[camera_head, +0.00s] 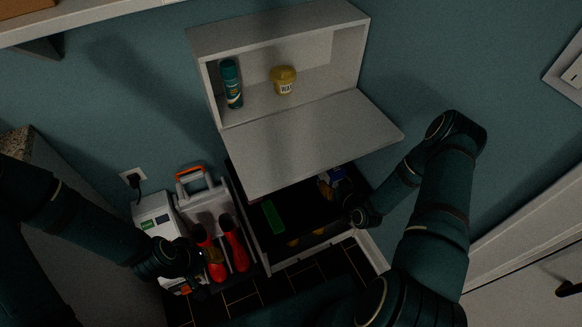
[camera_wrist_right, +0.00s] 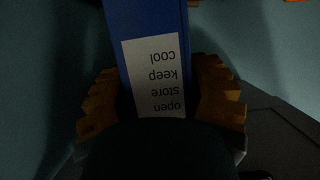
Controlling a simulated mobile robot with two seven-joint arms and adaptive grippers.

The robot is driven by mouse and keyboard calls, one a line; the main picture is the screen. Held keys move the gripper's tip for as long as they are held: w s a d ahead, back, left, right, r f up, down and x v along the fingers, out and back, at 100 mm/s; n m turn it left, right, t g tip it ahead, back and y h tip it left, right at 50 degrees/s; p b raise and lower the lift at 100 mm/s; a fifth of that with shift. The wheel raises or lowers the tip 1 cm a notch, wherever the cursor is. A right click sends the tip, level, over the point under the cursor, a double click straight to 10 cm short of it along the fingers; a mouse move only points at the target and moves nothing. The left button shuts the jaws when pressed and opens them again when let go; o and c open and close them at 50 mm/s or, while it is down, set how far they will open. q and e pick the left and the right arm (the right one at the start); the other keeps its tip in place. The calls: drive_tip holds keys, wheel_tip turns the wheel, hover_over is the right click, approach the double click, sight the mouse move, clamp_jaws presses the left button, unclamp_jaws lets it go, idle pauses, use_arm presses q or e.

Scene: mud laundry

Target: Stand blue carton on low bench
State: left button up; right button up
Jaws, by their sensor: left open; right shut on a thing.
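My right gripper (camera_wrist_right: 160,92) is shut on the blue carton (camera_wrist_right: 148,22); its orange-brown fingers press on both sides. The carton has a white label with text that reads upside down in the right wrist view. In the head view the carton (camera_head: 335,174) shows small and partly hidden, below the white flap and beside the right gripper (camera_head: 338,190). A low dark unit with pale edges (camera_head: 262,257) lies under it, perhaps the low bench; I cannot tell whether the carton touches it. My left gripper (camera_head: 214,264) is open by the red boots.
A white cabinet (camera_head: 195,45) above holds a green spray can (camera_head: 231,84) and a yellow wax tub (camera_head: 284,80). Its flap (camera_head: 310,140) juts out over the dark unit. Red boots (camera_head: 236,245) and a grey caddy with an orange handle (camera_head: 190,172) stand left. A green item (camera_head: 273,217) lies inside the unit.

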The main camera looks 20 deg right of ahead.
drive_tip(key=shift+w+f, duration=0.15)
drive_tip(key=shift+w, duration=0.1)
wheel_tip(320, 180, down, 9)
drive_tip(key=b, duration=0.3)
drive_tip(key=shift+f, duration=0.3)
drive_tip(key=shift+f, duration=0.15)
drive_tip(key=o, duration=1.3)
drive_tip(key=shift+c, duration=0.2)
